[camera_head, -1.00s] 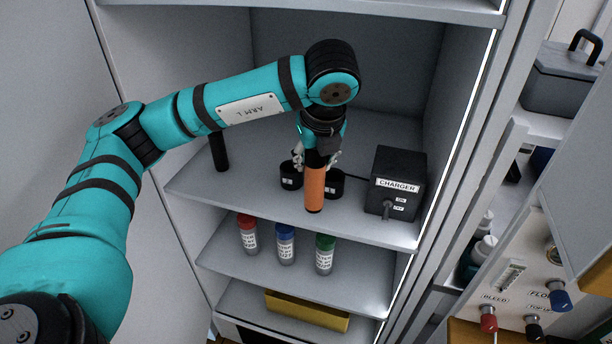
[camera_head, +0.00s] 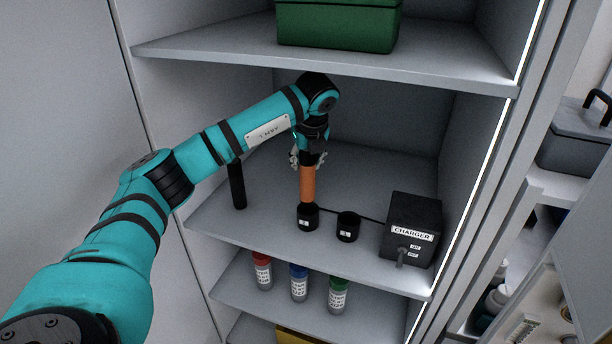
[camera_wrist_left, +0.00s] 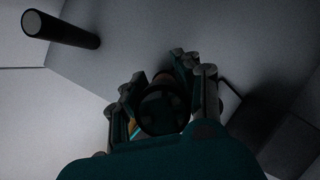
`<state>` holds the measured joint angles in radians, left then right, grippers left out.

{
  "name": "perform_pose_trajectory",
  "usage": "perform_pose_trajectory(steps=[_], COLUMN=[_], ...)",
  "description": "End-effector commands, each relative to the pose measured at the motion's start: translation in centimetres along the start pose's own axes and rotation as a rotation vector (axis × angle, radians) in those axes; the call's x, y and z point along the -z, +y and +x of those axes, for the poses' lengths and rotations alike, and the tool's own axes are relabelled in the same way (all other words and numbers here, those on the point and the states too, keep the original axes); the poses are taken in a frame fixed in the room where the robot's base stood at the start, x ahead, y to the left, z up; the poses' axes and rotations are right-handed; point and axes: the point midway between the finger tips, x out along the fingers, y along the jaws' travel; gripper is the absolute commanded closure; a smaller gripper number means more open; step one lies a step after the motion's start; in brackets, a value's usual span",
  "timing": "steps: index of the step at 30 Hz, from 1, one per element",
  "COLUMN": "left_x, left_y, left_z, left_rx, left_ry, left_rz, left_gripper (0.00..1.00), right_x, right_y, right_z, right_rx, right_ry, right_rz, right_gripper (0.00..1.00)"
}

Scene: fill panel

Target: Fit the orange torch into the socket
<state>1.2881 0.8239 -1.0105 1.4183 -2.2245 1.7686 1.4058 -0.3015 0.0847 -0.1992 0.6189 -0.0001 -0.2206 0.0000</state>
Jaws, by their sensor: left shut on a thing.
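My left gripper (camera_head: 309,160) is shut on the upper part of the orange torch (camera_head: 308,184). The torch stands upright, and its lower end meets the top of the left black socket (camera_head: 307,217) in the head view. I cannot tell how deep it sits in it, or whether it is just above. The right black socket (camera_head: 348,227) looks empty-topped and stands apart. In the left wrist view the gripper (camera_wrist_left: 160,100) surrounds the dark round end of the torch (camera_wrist_left: 160,112); the sockets are hidden there. My right gripper is not in view.
A black charger box (camera_head: 412,232) stands right of the sockets, with a cable behind them. A black cylinder (camera_head: 237,186) stands at the shelf's left. Capped bottles (camera_head: 299,284) stand on the shelf below. A green box (camera_head: 338,24) sits on the shelf above.

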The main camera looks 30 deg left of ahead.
Motion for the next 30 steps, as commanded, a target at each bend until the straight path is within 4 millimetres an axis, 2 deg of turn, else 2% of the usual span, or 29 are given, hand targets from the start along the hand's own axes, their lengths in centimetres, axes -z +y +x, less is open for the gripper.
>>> perform_pose_trajectory(steps=[3,11,18,28,29,30], left_x=[1.2,1.9,3.0,3.2,3.2,3.2], left_y=[0.2,0.3,0.5,0.4,0.5,0.5], left_z=[1.7,3.5,6.0,6.6,6.5,6.5], left_rx=[-0.005,-0.003,-0.002,-0.001,-0.002,-0.002], left_ry=[0.005,0.005,0.005,0.004,0.005,0.005], left_rz=[0.008,0.006,0.005,0.005,0.005,0.005], left_gripper=[1.00,1.00,1.00,1.00,0.65,0.60], right_x=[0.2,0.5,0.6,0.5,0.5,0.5], right_y=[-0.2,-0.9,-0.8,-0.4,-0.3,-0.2], right_z=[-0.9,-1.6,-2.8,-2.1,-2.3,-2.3], right_rx=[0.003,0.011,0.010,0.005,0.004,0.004], right_ry=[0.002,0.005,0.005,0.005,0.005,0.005], right_rz=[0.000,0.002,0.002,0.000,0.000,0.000], right_gripper=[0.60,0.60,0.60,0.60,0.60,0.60])
